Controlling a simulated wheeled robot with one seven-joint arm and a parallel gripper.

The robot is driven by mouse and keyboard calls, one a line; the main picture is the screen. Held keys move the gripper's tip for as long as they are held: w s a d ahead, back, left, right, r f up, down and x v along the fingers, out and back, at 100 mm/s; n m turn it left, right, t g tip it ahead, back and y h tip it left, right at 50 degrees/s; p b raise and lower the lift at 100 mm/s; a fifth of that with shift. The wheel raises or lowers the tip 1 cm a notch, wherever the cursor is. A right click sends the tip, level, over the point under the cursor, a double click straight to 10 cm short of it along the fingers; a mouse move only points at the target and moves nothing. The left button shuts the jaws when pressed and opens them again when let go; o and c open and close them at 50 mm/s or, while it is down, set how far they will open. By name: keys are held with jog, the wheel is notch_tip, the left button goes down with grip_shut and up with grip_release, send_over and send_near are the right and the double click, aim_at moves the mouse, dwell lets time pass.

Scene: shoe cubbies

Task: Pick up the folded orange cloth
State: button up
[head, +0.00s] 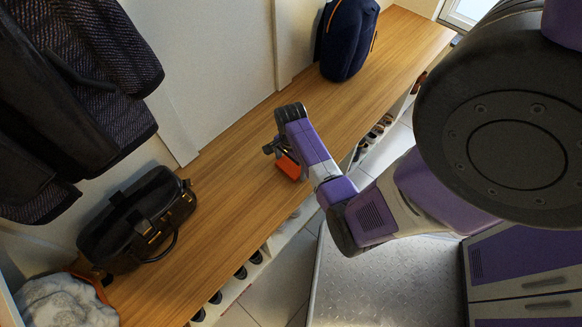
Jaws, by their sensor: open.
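The folded orange cloth (289,167) is a small orange block shape on the wooden bench (225,160), near the middle of the head view. My gripper (277,151) is right at the cloth, with its dark fingers by the cloth's left and upper side. The gripper is open. The arm covers part of the cloth's right side. The fingers are small here, and I cannot tell whether they touch the cloth or stand just above it.
A black handbag (140,220) and a grey fluffy item (66,302) are on the bench at left. A dark blue backpack (347,40) stands at the far end. Dark jackets (75,80) hang at upper left. Shoes (240,272) sit in cubbies below. The bench around the cloth is clear.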

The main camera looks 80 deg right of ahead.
aim_at(291, 165)
jog(key=c, duration=1.1)
jog(key=shift+o, duration=0.2)
notch_tip(291, 165, up, 20)
jog(key=p, duration=0.4)
